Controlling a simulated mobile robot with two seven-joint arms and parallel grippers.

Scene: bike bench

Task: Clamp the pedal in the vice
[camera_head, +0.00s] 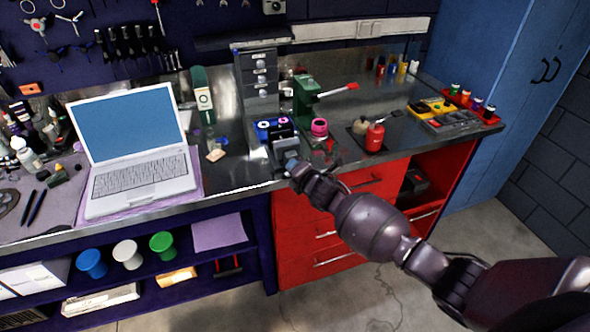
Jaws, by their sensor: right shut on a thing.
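My right gripper (291,166) is at the front edge of the bench, with its arm reaching in from the lower right. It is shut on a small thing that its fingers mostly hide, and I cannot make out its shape. A grey-blue block that looks like the vice (285,148) stands at the bench edge, right behind the fingertips. I cannot tell whether its jaws are open or touching anything. I cannot pick out the pedal with certainty. My left gripper is not in view.
A blue holder (270,129) and a green press (305,100) with a red lever stand behind the vice. A red canister (374,138) is to the right. An open laptop (135,150) is to the left. Red drawers (325,240) are below the bench top.

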